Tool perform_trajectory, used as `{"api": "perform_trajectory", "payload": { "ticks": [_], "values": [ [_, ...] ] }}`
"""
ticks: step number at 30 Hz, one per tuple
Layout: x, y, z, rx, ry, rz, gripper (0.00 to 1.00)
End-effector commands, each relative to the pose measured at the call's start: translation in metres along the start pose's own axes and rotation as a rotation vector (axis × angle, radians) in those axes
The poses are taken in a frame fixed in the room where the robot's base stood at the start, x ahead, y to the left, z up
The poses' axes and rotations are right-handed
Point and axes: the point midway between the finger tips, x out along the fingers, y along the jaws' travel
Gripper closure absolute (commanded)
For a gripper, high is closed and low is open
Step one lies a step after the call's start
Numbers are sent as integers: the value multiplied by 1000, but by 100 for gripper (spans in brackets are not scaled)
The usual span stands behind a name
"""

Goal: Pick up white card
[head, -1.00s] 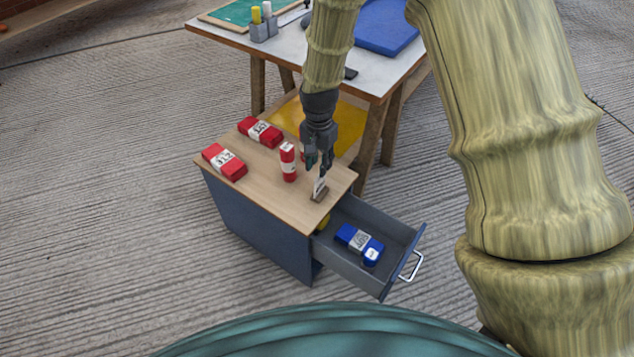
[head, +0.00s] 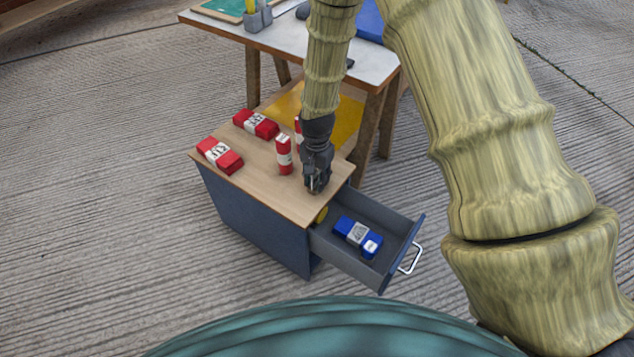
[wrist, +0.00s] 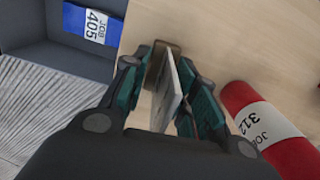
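The white card (wrist: 170,92) stands upright in a small brown holder (wrist: 158,58) on the wooden top of the cabinet. In the wrist view, my gripper (wrist: 166,68) is open, with its teal-padded fingers on either side of the card. A gap shows between the card and the left finger; the right finger is close to the card, and I cannot tell if it touches. In the head view, my gripper (head: 316,187) is low over the cabinet's front right corner and hides the card.
Other red bundles (head: 220,154) are on the cabinet top (head: 265,182). The open drawer (head: 385,225) holds blue bundles (head: 357,236). A worktable (head: 230,30) stands behind.

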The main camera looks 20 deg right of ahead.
Motion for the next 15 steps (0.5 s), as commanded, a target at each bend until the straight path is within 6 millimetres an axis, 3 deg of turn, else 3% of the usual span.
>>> {"api": "perform_trajectory", "payload": {
  "ticks": [5,10,15],
  "values": [
    [0,0,0,0,0,0,71],
    [0,0,0,0,0,0,100],
    [0,0,0,0,0,0,100]
  ]
}}
